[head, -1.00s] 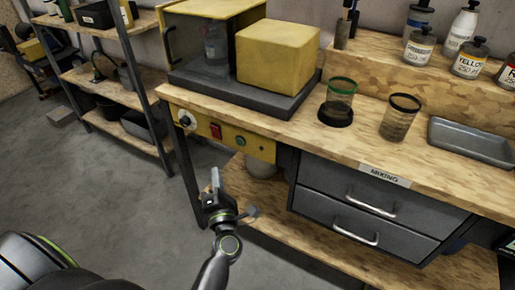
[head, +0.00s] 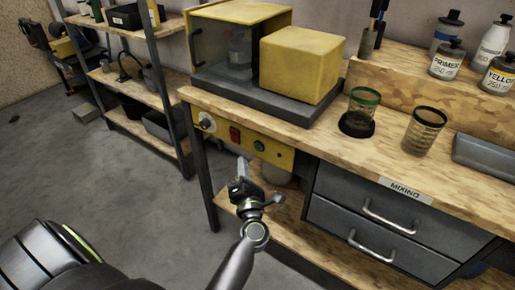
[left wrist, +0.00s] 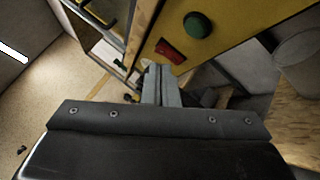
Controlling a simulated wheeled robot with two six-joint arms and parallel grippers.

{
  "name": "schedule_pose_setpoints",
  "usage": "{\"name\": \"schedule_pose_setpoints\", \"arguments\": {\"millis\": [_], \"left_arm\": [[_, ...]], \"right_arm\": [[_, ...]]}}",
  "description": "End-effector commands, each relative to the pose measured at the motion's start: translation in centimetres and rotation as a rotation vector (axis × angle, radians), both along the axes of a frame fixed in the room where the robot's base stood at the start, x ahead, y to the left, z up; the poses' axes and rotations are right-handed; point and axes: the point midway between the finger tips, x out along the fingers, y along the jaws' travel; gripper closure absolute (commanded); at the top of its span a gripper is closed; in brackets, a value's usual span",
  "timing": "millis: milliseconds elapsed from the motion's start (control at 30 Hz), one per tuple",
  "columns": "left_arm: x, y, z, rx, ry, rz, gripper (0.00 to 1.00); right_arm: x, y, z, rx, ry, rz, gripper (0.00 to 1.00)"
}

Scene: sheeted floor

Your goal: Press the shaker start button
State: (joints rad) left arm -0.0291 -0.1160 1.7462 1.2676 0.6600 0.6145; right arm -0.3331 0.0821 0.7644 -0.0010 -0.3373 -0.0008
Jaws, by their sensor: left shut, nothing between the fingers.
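The shaker (head: 296,98) is a yellow box on a dark base on the bench. Its yellow control panel (head: 275,154) is on the bench's front edge, with a white knob (head: 206,121), a red switch (head: 235,134) and a round green button (head: 259,146). My left gripper (head: 241,165) is shut and empty, in front of and below the panel, apart from it. In the left wrist view the shut fingers (left wrist: 160,82) point toward the panel, with the red switch (left wrist: 170,51) just beyond them and the green button (left wrist: 198,25) above right. My right gripper is not in view.
A cup with a green rim (head: 361,108) and a cup with a dark rim (head: 424,130) stand on the bench (head: 330,138). Grey drawers (head: 388,216) are below, above a low wooden shelf (head: 290,240). A shelf rack (head: 130,80) stands left.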

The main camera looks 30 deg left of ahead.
Motion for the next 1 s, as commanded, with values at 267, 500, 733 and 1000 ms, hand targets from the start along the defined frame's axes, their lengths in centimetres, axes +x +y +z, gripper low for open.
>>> {"name": "schedule_pose_setpoints", "arguments": {"millis": [267,500,733,1000], "left_arm": [[3.4,-0.3,0.0,0.0,0.0,-0.001,1.0],[4.3,-0.3,0.0,0.0,0.0,0.001,1.0],[4.3,-0.3,0.0,0.0,0.0,0.001,1.0],[4.3,-0.3,0.0,0.0,0.0,0.001,1.0]], "right_arm": [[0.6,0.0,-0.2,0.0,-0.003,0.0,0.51],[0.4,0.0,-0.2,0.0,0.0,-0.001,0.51],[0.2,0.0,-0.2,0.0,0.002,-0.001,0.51],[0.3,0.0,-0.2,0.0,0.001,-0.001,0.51]]}}
